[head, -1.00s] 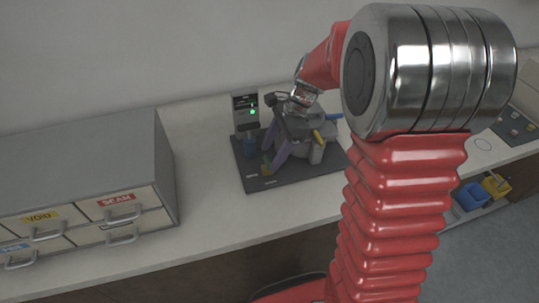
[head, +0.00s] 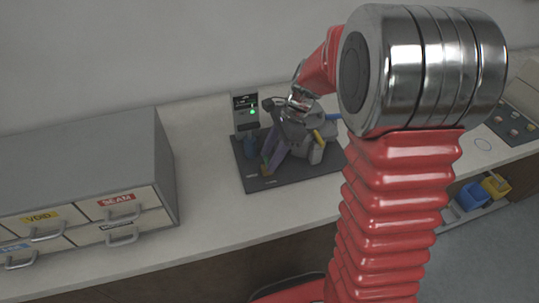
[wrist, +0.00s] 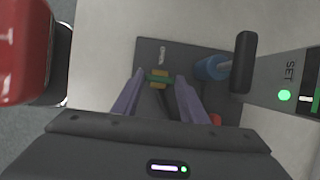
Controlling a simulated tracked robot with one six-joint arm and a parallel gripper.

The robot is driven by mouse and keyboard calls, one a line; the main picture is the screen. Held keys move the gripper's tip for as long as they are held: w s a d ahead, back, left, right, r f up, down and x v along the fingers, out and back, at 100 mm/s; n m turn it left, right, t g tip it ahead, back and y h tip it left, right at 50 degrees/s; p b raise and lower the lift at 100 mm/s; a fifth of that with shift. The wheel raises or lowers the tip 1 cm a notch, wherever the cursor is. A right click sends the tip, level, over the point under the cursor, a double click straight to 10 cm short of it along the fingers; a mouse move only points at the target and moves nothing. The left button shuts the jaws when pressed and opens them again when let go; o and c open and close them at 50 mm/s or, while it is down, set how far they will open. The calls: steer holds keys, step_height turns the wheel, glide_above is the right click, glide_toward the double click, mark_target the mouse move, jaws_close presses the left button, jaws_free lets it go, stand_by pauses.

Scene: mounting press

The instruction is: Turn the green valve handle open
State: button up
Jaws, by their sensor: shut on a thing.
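In the head view my gripper (head: 268,165) reaches down to the front left part of the dark base plate (head: 290,178). The fingers and wrist hide most of the handle there.
A panel marked "SET" (wrist: 290,72) with a lit green light stands close at the right in the wrist view, beside a black bar (wrist: 243,62) and a blue cylinder (wrist: 212,68). A grey drawer cabinet (head: 85,150) stands left on the bench. Bench between is clear.

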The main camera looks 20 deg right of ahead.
steer(key=shift+a, duration=0.25)
steer(key=shift+c, duration=0.7)
steer(key=shift+o, duration=0.2)
steer(key=shift+d, duration=0.25)
steer(key=shift+w+n, duration=0.1)
steer(key=shift+n, duration=0.3)
steer(key=shift+w+n+g, duration=0.1)
steer(key=shift+n+g, duration=0.2)
steer(key=shift+n, duration=0.2)
steer(key=n, duration=0.2)
steer(key=n+g, duration=0.1)
steer(key=n, duration=0.1)
steer(key=n+g+h, duration=0.1)
steer(key=n, duration=0.1)
steer(key=shift+w+a+n, duration=0.1)
steer(key=shift+w+n, duration=0.2)
steer(key=shift+n, duration=0.1)
steer(key=n+h, duration=0.1)
steer(key=n, duration=0.1)
steer(key=n+g, duration=0.1)
steer(key=n, duration=0.2)
steer(key=shift+w+a+g+h, duration=0.2)
steer(key=shift+g+h, duration=0.1)
steer(key=shift+h, duration=0.1)
steer(key=shift+a+n+h, duration=0.15)
steer(key=shift+n+h, duration=0.65)
steer(key=shift+n, duration=1.3)
